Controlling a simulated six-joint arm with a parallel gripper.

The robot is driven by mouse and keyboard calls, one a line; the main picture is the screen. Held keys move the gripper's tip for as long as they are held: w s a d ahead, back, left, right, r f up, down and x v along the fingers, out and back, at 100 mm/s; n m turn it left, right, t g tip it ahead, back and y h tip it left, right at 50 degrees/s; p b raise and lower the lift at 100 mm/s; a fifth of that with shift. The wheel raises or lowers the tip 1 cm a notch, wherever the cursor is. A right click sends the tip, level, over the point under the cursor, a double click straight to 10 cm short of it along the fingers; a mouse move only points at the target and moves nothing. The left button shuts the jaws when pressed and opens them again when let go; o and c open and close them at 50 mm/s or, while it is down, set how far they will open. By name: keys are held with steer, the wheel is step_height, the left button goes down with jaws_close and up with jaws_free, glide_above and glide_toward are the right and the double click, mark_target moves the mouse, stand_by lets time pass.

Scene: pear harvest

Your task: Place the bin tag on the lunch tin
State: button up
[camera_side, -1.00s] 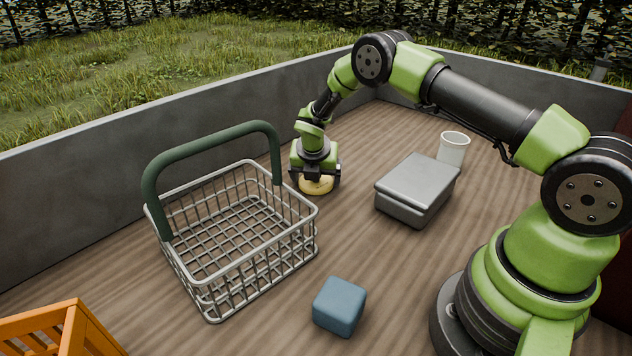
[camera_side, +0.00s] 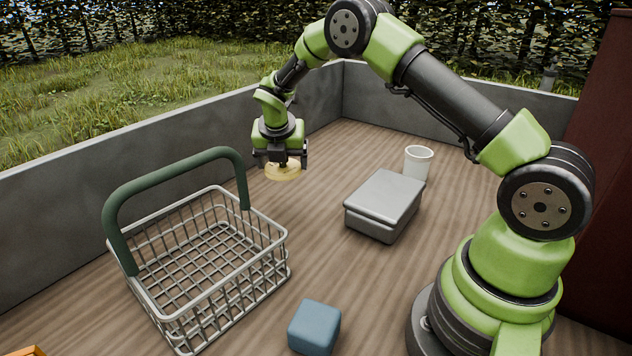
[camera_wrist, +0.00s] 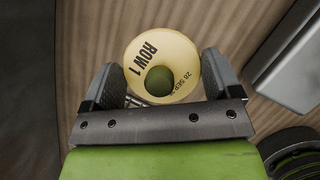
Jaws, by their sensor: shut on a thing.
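The bin tag (camera_side: 283,172) is a pale yellow disc. In the wrist view, the bin tag (camera_wrist: 170,45) faces the camera with "ROW 1" and a "28 SEP" date printed around an olive-green centre. My gripper (camera_side: 282,162) is shut on it and holds it above the boards; the fingers of my gripper (camera_wrist: 162,78) stand on both sides of it. The lunch tin (camera_side: 384,202) is a grey, lidded rectangular box, closed, on the boards to the right of my gripper. A corner of the lunch tin (camera_wrist: 298,60) shows at the right of the wrist view.
A wire basket (camera_side: 215,285) with a raised green handle stands left of my gripper. A white cup (camera_side: 418,160) stands behind the tin. A blue block (camera_side: 314,327) lies in front. A grey wall (camera_side: 70,200) borders the boards. The boards between basket and tin are clear.

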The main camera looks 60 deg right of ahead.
steer(key=shift+s+d+r, duration=0.15)
steer(key=shift+r, duration=0.15)
steer(key=s+d+r+m+g, duration=0.1)
steer(key=s+d+m, duration=0.1)
steer(key=s+d+r+m+g, duration=0.1)
steer(key=s+d+m, duration=0.1)
steer(key=s, duration=0.1)
steer(key=s+d+r+m, duration=0.1)
steer(key=s+d+m, duration=0.1)
steer(key=s+m, duration=0.1)
steer(key=shift+s+d+r+g+h, duration=0.1)
steer(key=shift+d+r+g+h, duration=0.1)
steer(key=shift+g+h, duration=0.2)
steer(key=s+d+r+m+g+y, duration=0.1)
steer(key=s+d+r+m+g, duration=0.2)
steer(key=s+m, duration=0.65)
glide_above(393, 190)
steer(key=shift+n, duration=0.45)
steer(key=f, duration=0.3)
steer(key=a+f, duration=0.1)
steer(key=shift+w+f, duration=0.2)
steer(key=shift+w, duration=0.15)
steer(key=shift+w+f, duration=0.1)
steer(key=shift+f, duration=2.45)
